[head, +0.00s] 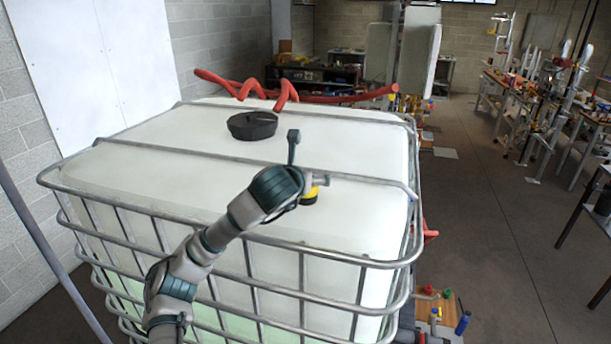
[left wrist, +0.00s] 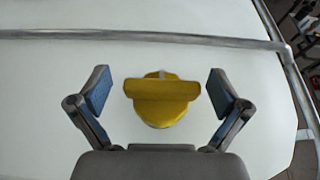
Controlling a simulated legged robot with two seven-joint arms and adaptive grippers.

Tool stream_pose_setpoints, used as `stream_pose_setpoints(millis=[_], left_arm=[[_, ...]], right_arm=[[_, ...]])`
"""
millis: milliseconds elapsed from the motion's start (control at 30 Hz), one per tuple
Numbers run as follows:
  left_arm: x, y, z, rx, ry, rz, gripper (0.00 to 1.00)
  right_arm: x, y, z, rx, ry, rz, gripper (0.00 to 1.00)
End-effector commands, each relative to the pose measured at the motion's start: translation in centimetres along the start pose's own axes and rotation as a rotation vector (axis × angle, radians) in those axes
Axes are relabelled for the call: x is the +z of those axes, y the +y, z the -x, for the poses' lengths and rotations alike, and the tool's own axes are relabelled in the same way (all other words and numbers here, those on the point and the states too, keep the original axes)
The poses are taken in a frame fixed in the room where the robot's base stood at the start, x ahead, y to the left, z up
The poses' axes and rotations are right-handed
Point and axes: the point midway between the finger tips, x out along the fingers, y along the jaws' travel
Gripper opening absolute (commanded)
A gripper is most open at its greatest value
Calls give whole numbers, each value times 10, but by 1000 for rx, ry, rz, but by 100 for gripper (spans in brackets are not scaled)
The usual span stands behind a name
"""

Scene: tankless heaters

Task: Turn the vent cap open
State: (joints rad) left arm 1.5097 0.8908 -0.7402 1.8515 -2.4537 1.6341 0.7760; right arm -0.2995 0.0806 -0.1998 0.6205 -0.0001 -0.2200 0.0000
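The yellow vent cap (left wrist: 162,100), with a raised bar-shaped grip across its top, sits on the white tank top. In the left wrist view it lies between the two spread fingers of my left gripper (left wrist: 160,92), with a gap on each side. The bar runs across from finger to finger. In the head view the yellow cap (head: 310,197) is partly hidden by my left arm, and the gripper (head: 318,180) is mostly hidden behind the wrist. My right gripper is in neither view.
The white tank (head: 180,140) stands in a metal cage, whose bar (head: 355,178) crosses the top close to the yellow cap. A larger black lid (head: 252,125) and a red hose (head: 320,97) lie farther back. Open floor (head: 480,230) is to the right.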

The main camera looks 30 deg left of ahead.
Motion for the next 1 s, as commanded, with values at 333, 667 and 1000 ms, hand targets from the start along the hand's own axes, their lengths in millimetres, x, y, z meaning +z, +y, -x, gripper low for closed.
stream_pose_setpoints(millis=[333, 667, 1000], left_arm=[[0, -1, 18, -3, 1, -2, 100], [0, 0, 89, -1, -2, -1, 100], [-2, 1, 116, -1, 4, 0, 100]], right_arm=[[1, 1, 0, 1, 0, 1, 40], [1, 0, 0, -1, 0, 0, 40], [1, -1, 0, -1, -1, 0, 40]])
